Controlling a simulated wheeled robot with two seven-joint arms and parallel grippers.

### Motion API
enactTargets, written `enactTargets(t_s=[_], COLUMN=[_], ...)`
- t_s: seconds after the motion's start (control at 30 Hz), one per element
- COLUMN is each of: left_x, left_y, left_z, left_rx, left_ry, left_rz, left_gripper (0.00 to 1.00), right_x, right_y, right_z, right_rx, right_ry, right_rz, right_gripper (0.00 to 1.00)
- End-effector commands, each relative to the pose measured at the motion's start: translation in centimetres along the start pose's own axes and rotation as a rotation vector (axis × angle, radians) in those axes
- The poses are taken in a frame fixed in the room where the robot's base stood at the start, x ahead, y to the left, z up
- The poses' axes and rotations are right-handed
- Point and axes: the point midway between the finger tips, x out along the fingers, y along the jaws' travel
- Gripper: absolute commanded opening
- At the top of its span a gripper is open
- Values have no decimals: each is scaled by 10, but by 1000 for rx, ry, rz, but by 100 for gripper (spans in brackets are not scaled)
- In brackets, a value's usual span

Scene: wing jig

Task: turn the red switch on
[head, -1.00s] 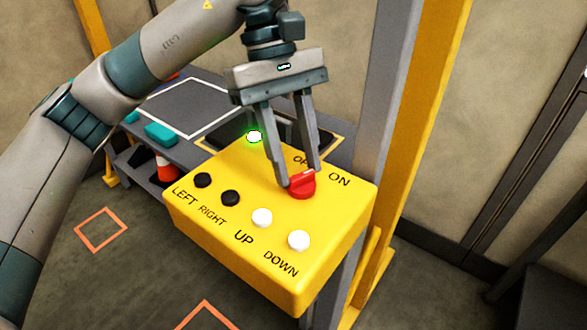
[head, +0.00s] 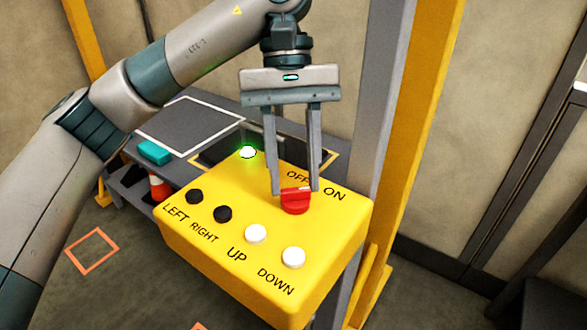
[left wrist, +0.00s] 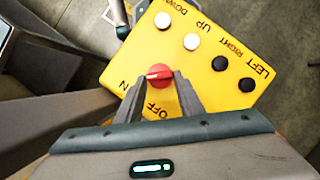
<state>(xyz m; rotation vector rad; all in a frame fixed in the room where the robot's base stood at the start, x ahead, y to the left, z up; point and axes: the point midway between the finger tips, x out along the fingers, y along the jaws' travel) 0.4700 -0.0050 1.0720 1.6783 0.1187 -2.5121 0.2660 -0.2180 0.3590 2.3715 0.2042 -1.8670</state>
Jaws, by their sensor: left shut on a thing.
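The red switch (head: 296,206) is a round knob with a raised ridge on the yellow control box (head: 300,237), below the OFF and ON labels. My left gripper (head: 295,192) points down at it, with its fingers on either side of the ridge, shut on it. The left wrist view shows the red switch (left wrist: 160,82) between the fingertips of my left gripper (left wrist: 160,77). A white mark on the ridge points left there, towards the side of the ON label. The fingers partly hide the knob and the labels. My right gripper is not in view.
Black LEFT and RIGHT buttons (head: 208,205) and white UP and DOWN buttons (head: 274,245) sit on the box near the switch. A yellow post (head: 415,130) stands close on the right. A grey table (head: 190,125) lies behind.

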Motion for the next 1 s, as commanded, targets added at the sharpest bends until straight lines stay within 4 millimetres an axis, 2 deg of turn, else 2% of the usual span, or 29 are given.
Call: enactTargets(t_s=[0.13,0.17,0.23,0.73,1.0], left_x=[-1,-1,0,-1,-19], left_y=[0,0,0,0,0], left_z=[0,0,0,0,0], left_rx=[2,2,2,0,-1], left_ry=[1,1,1,0,2], left_rz=[1,1,1,0,0], left_gripper=[12,37,53,53,53], right_x=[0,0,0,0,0], right_y=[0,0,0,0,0], right_z=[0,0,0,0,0], right_rx=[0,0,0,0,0], right_ry=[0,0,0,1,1], right_rz=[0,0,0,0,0], right_gripper=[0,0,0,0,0])
